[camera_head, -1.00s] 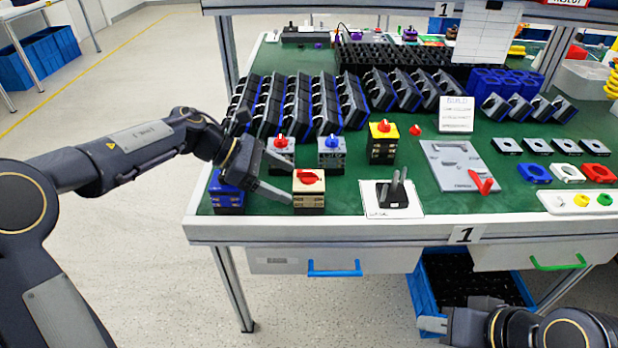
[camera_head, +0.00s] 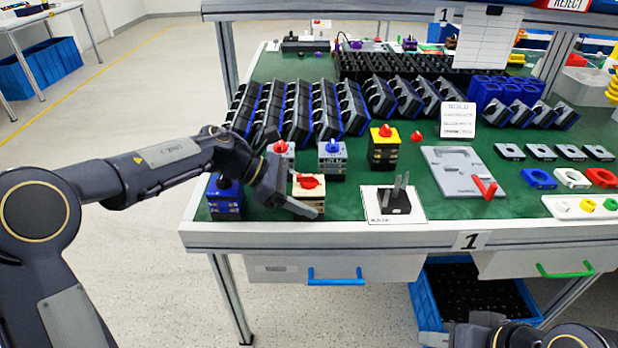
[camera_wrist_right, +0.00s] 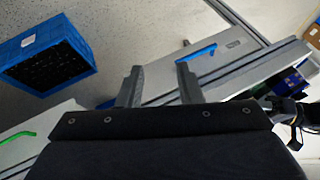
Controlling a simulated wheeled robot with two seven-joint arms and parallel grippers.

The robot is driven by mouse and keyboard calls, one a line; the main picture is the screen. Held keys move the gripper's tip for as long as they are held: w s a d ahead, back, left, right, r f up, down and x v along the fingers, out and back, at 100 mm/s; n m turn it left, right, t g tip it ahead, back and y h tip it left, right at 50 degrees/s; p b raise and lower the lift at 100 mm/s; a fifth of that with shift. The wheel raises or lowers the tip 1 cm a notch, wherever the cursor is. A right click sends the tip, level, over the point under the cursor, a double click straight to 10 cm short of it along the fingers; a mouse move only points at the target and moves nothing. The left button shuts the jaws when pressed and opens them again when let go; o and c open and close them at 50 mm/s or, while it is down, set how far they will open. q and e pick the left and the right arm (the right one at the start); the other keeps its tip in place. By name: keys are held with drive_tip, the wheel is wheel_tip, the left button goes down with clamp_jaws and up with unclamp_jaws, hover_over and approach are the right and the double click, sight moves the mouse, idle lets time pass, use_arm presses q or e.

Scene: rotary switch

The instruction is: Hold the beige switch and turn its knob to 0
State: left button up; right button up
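The beige switch (camera_head: 311,193) stands upright near the front edge of the green table in the head view. Its red knob (camera_head: 308,181) sits on top; I cannot read its setting. My left gripper (camera_head: 302,198) reaches in from the left at the switch. One finger lies across the switch's front side, and the other is largely hidden behind it. The fingers look apart around the switch; I cannot tell whether they touch it. My right gripper (camera_wrist_right: 160,72) is open and empty in the right wrist view, low in front of the table.
A blue switch (camera_head: 224,194) stands left of the beige one, close under my left arm. Grey switches with red (camera_head: 281,152) and blue (camera_head: 333,158) knobs and a yellow switch (camera_head: 384,148) stand behind. A dark pronged fixture (camera_head: 395,200) on a white plate is to the right.

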use_arm(q)
drive_tip(key=c, duration=0.6)
use_arm(e)
drive_tip(key=shift+c, duration=0.2)
wheel_tip(320, 180, up, 19)
drive_tip(key=n+g+y, duration=0.2)
drive_tip(key=n+g, duration=0.4)
drive_tip(key=n, duration=1.4)
hover_over(312, 175)
drive_tip(key=shift+d+f, duration=0.2)
drive_tip(key=shift+f, duration=1.9)
drive_tip(key=shift+d+f, duration=0.15)
drive_tip(key=shift+f, duration=1.9)
